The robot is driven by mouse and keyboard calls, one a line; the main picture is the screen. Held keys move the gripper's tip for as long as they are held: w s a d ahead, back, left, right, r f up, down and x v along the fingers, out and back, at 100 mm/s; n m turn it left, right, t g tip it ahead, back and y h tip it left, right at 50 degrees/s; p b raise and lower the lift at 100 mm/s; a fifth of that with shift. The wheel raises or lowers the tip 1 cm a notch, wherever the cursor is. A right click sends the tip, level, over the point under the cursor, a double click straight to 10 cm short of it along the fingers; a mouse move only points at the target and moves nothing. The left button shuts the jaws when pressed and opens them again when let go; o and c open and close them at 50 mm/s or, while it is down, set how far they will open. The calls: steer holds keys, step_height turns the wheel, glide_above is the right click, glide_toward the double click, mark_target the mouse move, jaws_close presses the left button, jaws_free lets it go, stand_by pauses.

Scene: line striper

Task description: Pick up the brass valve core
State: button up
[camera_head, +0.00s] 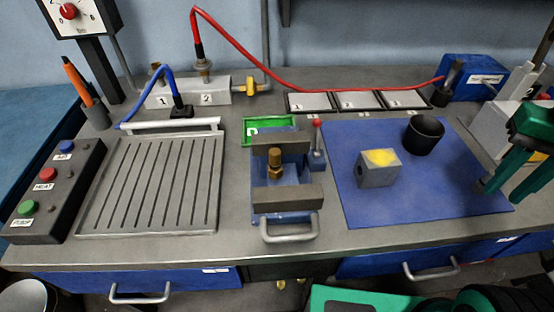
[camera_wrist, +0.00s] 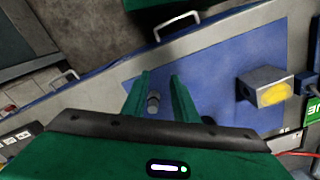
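A brass fitting (camera_head: 275,163), the brass piece that best fits the valve core, stands upright between the jaws of the vise (camera_head: 290,202) in the middle of the bench. My gripper (camera_head: 499,190) is at the right edge of the blue mat, well to the right of the vise. In the wrist view my gripper (camera_wrist: 160,75) has its two green fingers apart. A small grey cylinder (camera_wrist: 153,103) shows between them, nearer the left finger; it is not held as far as I see. The brass fitting does not show in the wrist view.
On the blue mat (camera_head: 360,205) are a grey block with a yellow face (camera_head: 378,170) and a black cup (camera_head: 424,135). A red-knobbed lever (camera_head: 317,140) stands beside the vise. A grooved tray (camera_head: 150,185) lies left. A red hose (camera_head: 290,82) arches behind.

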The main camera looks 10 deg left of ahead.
steer(key=w+a+r+n, duration=0.2)
steer(key=w+a, duration=0.1)
steer(key=a, duration=0.4)
steer(key=w+a+r+n, duration=0.2)
steer(key=w+a+r, duration=0.15)
steer(key=a, duration=0.25)
steer(key=n, duration=0.8)
glide_toward(275, 150)
steer(key=shift+s+d, duration=0.2)
steer(key=shift+d, duration=0.2)
steer(key=shift+s+a+f, duration=0.15)
steer(key=shift+a+f, duration=0.05)
steer(key=shift+f, duration=0.2)
step_height(275, 150, down, 5)
steer(key=shift+r, duration=0.15)
steer(key=shift+w+a+f, duration=0.1)
steer(key=shift+w+f, duration=0.05)
steer(key=shift+f, duration=1.2)
steer(key=shift+w+a+f, duration=0.1)
steer(key=shift+w+f, duration=0.05)
steer(key=shift+f, duration=1.15)
